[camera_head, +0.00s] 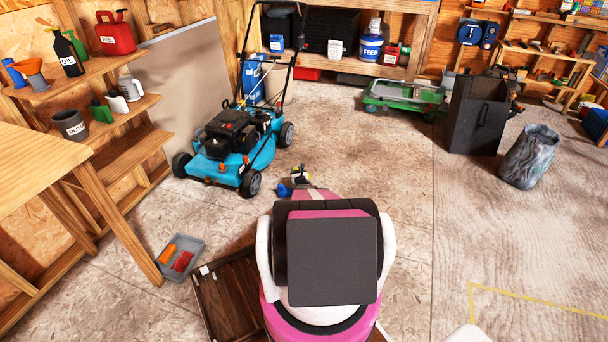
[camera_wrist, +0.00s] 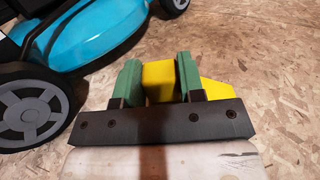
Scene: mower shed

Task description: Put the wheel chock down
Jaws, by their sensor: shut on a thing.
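The yellow wheel chock (camera_wrist: 158,84) is held between the two green fingers of my gripper (camera_wrist: 159,72). Part of it also shows to the right of the right finger, and its lower side is hidden by the dark gripper bar. In the wrist view the blue lawn mower (camera_wrist: 92,32) stands to the left, with its near wheel (camera_wrist: 30,108) apart from the chock. In the head view the mower (camera_head: 232,148) is left of and beyond my arm. I cannot tell whether the chock touches the floor.
A grey tray (camera_head: 196,246) with an orange and a red item lies on the floor at left, beside a dark wooden crate (camera_head: 228,290). Wooden shelves (camera_head: 95,75) line the left wall. A green cart (camera_head: 405,95), black bin (camera_head: 478,115) and grey sack (camera_head: 528,157) stand right. Floor between is clear.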

